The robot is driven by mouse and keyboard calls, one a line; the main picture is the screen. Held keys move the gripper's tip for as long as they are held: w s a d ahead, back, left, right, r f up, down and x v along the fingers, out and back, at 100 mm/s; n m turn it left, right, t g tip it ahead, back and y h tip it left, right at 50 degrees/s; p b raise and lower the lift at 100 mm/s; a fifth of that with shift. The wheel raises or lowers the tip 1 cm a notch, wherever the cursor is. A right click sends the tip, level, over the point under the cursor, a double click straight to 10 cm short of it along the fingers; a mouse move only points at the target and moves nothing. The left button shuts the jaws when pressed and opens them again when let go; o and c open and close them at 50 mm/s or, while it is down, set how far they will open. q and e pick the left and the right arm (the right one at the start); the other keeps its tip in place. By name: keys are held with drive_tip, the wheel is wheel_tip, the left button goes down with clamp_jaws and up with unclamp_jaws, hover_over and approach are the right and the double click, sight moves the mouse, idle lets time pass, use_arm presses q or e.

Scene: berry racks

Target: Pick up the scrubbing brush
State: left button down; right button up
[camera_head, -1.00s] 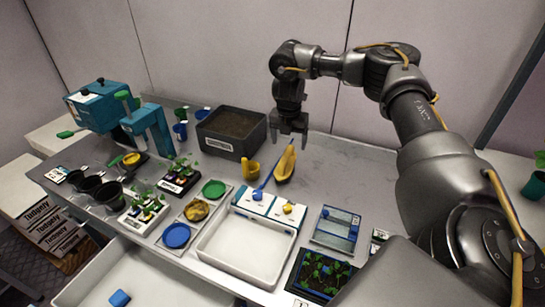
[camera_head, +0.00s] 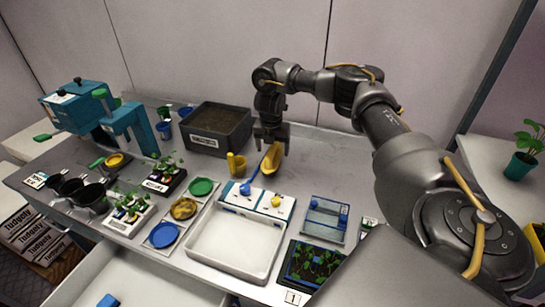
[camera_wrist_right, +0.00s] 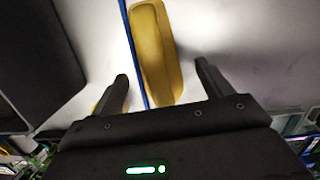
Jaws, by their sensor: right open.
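No bristles show, so I cannot tell for sure which thing is the scrubbing brush. A long, thin blue handle (camera_head: 254,175) leans up from a round blue end by the white blocks; it also shows in the right wrist view (camera_wrist_right: 134,50). Right beside it is an elongated yellow, scoop-like piece (camera_head: 270,160), also in the wrist view (camera_wrist_right: 158,50). My right gripper (camera_head: 272,147) is open and empty, pointing down over the yellow piece. In the wrist view its fingers (camera_wrist_right: 163,85) lie either side of the blue handle and yellow piece. My left gripper is not in view.
A dark soil box (camera_head: 205,143) stands close left of the gripper. A yellow cup (camera_head: 238,167) stands left of the blue handle.

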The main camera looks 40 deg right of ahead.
drive_tip(key=f, duration=0.3)
drive_tip(key=shift+w+d+f, duration=0.1)
drive_tip(key=shift+w+d, duration=0.15)
drive_tip(key=shift+w, duration=0.1)
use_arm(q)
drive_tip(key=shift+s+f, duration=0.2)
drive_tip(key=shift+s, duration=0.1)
use_arm(e)
drive_tip(key=shift+s, duration=0.1)
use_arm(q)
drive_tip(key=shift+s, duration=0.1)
use_arm(e)
drive_tip(key=shift+c, duration=0.2)
drive_tip(key=c, duration=1.1)
